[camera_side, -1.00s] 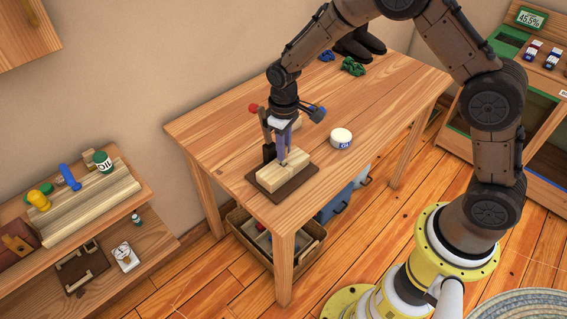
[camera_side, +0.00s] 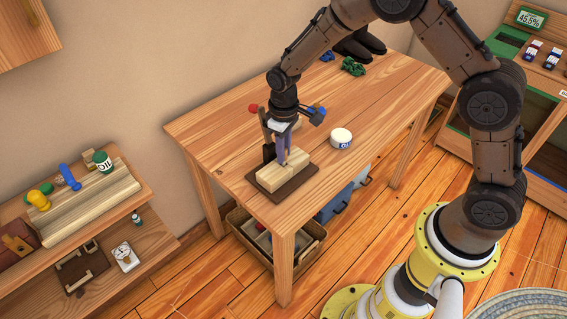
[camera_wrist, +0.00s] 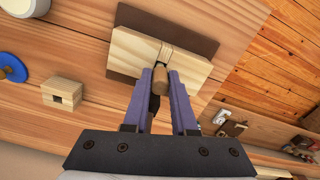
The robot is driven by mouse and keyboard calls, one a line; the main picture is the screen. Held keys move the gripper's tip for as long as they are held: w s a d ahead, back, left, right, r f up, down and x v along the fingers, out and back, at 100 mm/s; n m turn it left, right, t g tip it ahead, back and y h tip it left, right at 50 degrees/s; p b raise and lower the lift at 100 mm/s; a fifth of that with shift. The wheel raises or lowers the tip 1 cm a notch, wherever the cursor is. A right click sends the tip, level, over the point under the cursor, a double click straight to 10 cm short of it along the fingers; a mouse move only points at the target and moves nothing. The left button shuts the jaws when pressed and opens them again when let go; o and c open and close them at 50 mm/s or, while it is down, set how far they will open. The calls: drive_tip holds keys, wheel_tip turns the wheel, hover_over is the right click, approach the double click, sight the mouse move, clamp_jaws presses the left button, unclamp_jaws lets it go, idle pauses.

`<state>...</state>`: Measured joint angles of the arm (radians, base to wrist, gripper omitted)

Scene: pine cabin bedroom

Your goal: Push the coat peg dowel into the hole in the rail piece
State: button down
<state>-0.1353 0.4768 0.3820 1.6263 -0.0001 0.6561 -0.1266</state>
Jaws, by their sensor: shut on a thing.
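The rail piece (camera_side: 294,161) is a pale wooden block lying on a dark brown mat (camera_side: 304,188) near the table's front left corner. It also shows in the wrist view (camera_wrist: 193,66), with a narrow slot or seam down its middle. My gripper (camera_side: 283,161) is upright over the block, its purple fingers reaching down to its top. In the wrist view my gripper (camera_wrist: 160,82) is shut on the coat peg dowel (camera_wrist: 155,88), a short tan wooden peg. The dowel's far end is at the block, by the seam. The hole is hidden, so I cannot tell how deep the dowel sits.
A white jar (camera_side: 341,138) stands right of the mat. A small wooden block with a dark hole (camera_wrist: 64,94) and a blue round thing (camera_wrist: 12,68) are on the table in the wrist view. Green (camera_side: 352,67) and dark items lie at the back. The table's right side is mostly clear.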

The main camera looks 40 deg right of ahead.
drive_tip(key=shift+f, duration=0.9)
drive_tip(key=c, duration=0.6)
unclamp_jaws()
drive_tip(key=shift+c, duration=0.2)
drive_tip(key=shift+r, duration=0.1)
wheel_tip(320, 180, up, 24)
drive_tip(key=s+d+f+t, duration=0.1)
drive_tip(key=s+d+t, duration=0.1)
drive_tip(key=s+d+r+m+t, duration=0.1)
drive_tip(key=s+d+r+t, duration=0.1)
drive_tip(key=s+r, duration=0.6)
drive_tip(key=s+d+f+m, duration=0.1)
drive_tip(key=s+f, duration=0.1)
drive_tip(key=s, duration=0.6)
drive_tip(key=s+d+f+m+t, duration=0.1)
drive_tip(key=s+f, duration=0.2)
drive_tip(key=s, duration=0.6)
drive_tip(key=shift+s+f+t, duration=0.15)
drive_tip(key=shift+s+t, duration=0.1)
drive_tip(key=shift+t, duration=0.05)
